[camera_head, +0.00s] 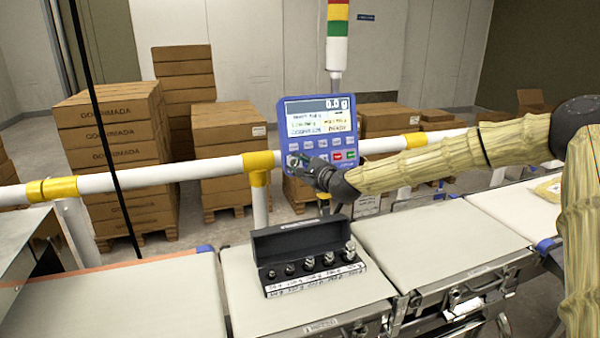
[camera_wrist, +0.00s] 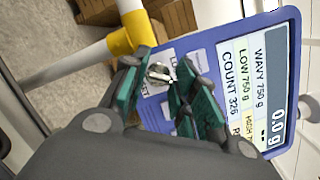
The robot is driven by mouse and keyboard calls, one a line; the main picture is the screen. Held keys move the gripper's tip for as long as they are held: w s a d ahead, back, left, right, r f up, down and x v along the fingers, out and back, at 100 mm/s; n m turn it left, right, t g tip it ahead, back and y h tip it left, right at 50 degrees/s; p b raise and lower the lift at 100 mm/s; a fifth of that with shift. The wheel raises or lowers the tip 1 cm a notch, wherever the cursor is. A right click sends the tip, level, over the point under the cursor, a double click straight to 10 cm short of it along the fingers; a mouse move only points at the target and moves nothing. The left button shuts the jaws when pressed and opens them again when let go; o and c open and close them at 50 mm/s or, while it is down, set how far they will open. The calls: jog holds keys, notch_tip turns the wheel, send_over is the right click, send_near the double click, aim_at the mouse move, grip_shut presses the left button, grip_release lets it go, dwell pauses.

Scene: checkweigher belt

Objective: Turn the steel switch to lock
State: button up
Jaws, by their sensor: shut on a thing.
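The steel switch (camera_wrist: 160,74) is a small metal knob on the lower left of the blue indicator panel (camera_head: 312,118). In the wrist view it sits between the green-padded fingers of my gripper (camera_wrist: 164,68), which are shut on it. In the head view my gripper (camera_head: 303,164) reaches the panel's lower left corner from the right and hides the switch. The label beside the switch is partly covered by a finger, and I cannot read which position it points to. The display reads 0.0 g.
A white rail with yellow joints (camera_head: 130,180) runs behind the belts, just below the panel. A black weight case (camera_head: 303,255) stands open on the middle belt (camera_head: 310,308). A signal tower (camera_head: 337,40) rises behind the panel. Stacked cartons (camera_head: 110,140) stand behind the rail.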

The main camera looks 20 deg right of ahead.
jog(key=n+g, duration=0.1)
jog(key=n, duration=0.3)
jog(key=shift+r+y+b, duration=0.1)
jog(key=shift+y+b, duration=0.2)
jog(key=shift+n+g, duration=0.4)
jog(key=shift+n, duration=1.1)
jog(key=o, duration=1)
jog(key=shift+o, duration=0.2)
jog(key=v, duration=1.2)
